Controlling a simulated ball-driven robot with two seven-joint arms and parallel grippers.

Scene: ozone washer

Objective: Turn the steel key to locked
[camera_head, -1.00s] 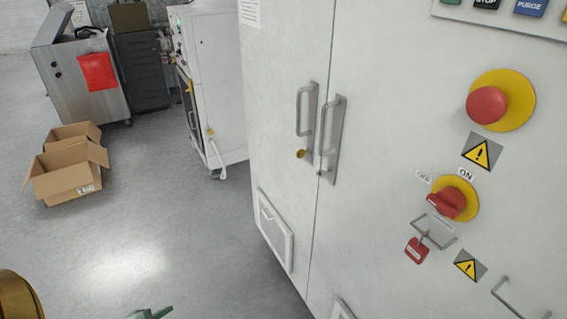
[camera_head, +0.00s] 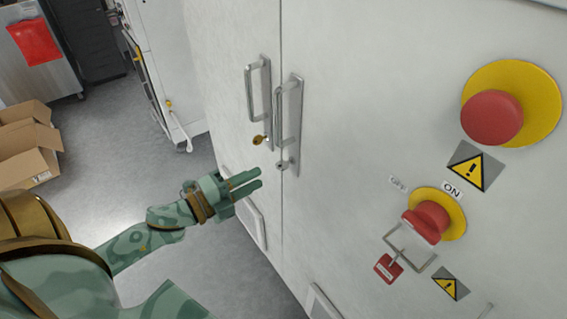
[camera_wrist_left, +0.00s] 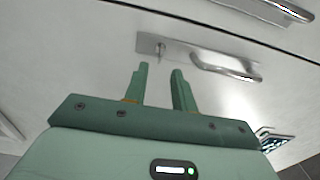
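The steel key (camera_head: 282,165) sits in the lock at the lower end of the right door's handle plate (camera_head: 292,125). In the left wrist view a grey key (camera_wrist_left: 160,49) stands at the left end of a handle plate, beyond the fingertips. My left gripper (camera_head: 259,180) is in front of the cabinet, just below and left of the steel key in the head view. In the left wrist view its fingers (camera_wrist_left: 160,72) are apart with nothing between them. Whether the key is locked is too small to tell. My right gripper is out of view.
A brass key (camera_head: 260,140) sits by the left door handle (camera_head: 251,95). On the right are a red emergency button (camera_head: 491,117), a red rotary switch (camera_head: 427,222) and a red padlock tag (camera_head: 387,268). Cardboard boxes (camera_head: 28,150) lie on the floor at the left.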

